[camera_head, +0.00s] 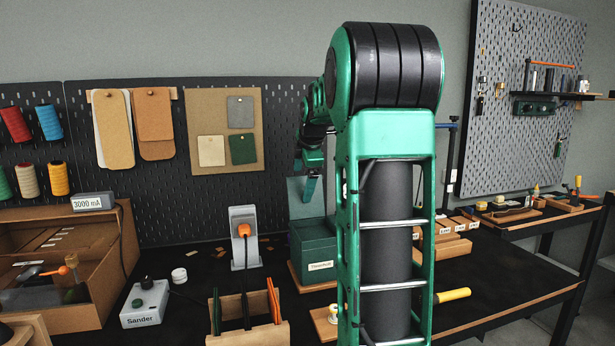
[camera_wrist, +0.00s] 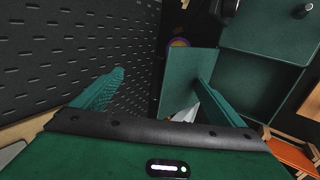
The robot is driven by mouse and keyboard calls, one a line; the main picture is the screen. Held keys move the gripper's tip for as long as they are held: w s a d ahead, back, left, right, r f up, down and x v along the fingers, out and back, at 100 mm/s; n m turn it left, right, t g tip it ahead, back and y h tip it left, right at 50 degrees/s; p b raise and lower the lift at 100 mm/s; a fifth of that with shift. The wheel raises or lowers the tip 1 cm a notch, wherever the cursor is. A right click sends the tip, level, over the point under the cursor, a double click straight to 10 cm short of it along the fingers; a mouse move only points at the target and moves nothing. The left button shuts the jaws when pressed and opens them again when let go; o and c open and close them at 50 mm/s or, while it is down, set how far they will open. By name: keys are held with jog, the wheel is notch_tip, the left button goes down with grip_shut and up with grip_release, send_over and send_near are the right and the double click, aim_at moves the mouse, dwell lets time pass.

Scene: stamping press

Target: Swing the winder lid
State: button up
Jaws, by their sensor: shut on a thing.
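The winder is a dark green box (camera_head: 313,248) with a pale label, standing on a wooden base on the bench, left of my arm in the head view. Its lid (camera_head: 299,207) stands raised at the back of the box. My gripper (camera_head: 310,188) is at the lid, partly in front of it. In the wrist view the lid (camera_wrist: 186,70) shows as a green panel beside the right finger of my gripper (camera_wrist: 160,77).
A black pegboard (camera_wrist: 65,45) runs close behind the lid. A grey stand with an orange part (camera_head: 244,232) is left of the box. The Sander box (camera_head: 145,303) and a wooden rack (camera_head: 247,335) stand nearer. My arm hides the bench right of the winder.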

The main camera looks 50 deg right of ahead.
jog(key=shift+f, duration=0.5)
jog(key=shift+o, duration=0.7)
jog(key=shift+r, duration=0.1)
jog(key=c, duration=0.6)
jog(key=shift+d, duration=0.1)
jog(key=o, duration=0.6)
jog(key=shift+r, duration=0.1)
jog(key=o, duration=0.3)
jog(key=shift+w, duration=0.15)
